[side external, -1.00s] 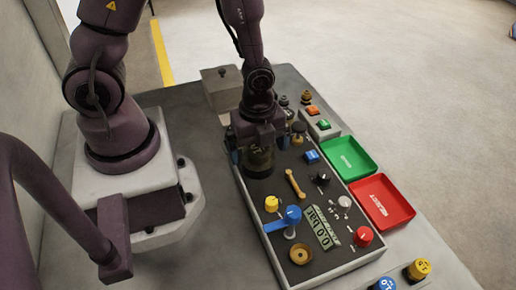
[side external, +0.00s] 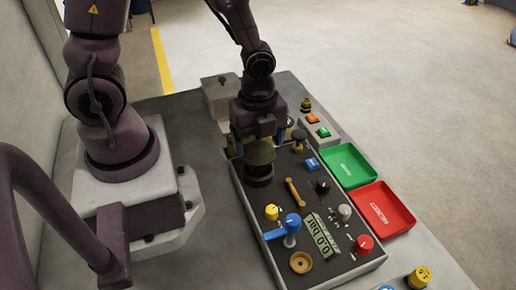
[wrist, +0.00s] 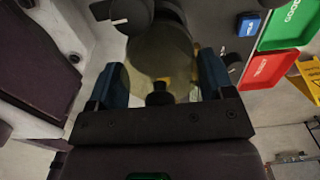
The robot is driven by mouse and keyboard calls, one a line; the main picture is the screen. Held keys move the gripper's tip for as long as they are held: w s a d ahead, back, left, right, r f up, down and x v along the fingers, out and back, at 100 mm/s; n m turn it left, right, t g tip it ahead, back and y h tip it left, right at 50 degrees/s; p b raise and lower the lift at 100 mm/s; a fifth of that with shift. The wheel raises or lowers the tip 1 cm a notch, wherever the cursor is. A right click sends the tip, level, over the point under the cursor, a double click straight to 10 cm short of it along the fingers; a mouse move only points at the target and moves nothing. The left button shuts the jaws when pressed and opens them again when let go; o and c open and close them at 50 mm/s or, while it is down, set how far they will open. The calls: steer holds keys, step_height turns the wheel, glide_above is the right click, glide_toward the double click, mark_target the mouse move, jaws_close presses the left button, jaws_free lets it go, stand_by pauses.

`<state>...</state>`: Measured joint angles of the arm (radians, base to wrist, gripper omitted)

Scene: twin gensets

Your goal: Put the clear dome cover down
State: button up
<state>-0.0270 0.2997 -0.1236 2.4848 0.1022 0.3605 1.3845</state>
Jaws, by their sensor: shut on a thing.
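My gripper (side external: 255,143) is shut on the clear dome cover (side external: 260,153), which looks smoky and olive-tinted. The dome hangs above a dark round base (side external: 258,176) on the panel's far left part, with a small gap seeming to show between them. In the wrist view, the dome (wrist: 162,50) sits between the two blue fingers of my gripper (wrist: 160,78), its dark knob toward the palm. What lies under the dome is mostly hidden there.
The dark control panel (side external: 283,225) carries a wrench-like tan handle (side external: 296,192), a blue lever (side external: 290,224), a gauge display (side external: 322,238) and several knobs. Green (side external: 371,178) and red (side external: 413,222) trays lie to the right. A grey box (side external: 217,92) stands behind.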

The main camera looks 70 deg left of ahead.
mark_target(271, 139)
step_height(271, 139, up, 6)
steer(key=shift+f, duration=0.15)
steer(key=shift+d, duration=0.1)
steer(key=shift+w+d+f+n, duration=0.3)
steer(key=shift+w+f+n, duration=0.2)
steer(key=shift+w, duration=0.1)
steer(key=shift+w+d+f+n, duration=0.25)
steer(key=shift+w+f+n, duration=0.25)
steer(key=shift+w, duration=0.05)
steer(key=w+f+n, duration=0.3)
steer(key=w+n, duration=0.2)
steer(key=w, duration=0.1)
steer(key=w+d+f+n, duration=0.1)
steer(key=w+f+n, duration=0.3)
steer(key=w+n, duration=0.1)
steer(key=w+f+n, duration=0.3)
steer(key=w+n, duration=0.3)
steer(key=w, duration=0.2)
steer(key=shift+w+d+f, duration=0.1)
steer(key=shift+d+f, duration=0.1)
steer(key=shift+d, duration=0.15)
steer(key=shift+w+f, duration=0.25)
steer(key=shift+f, duration=1.55)
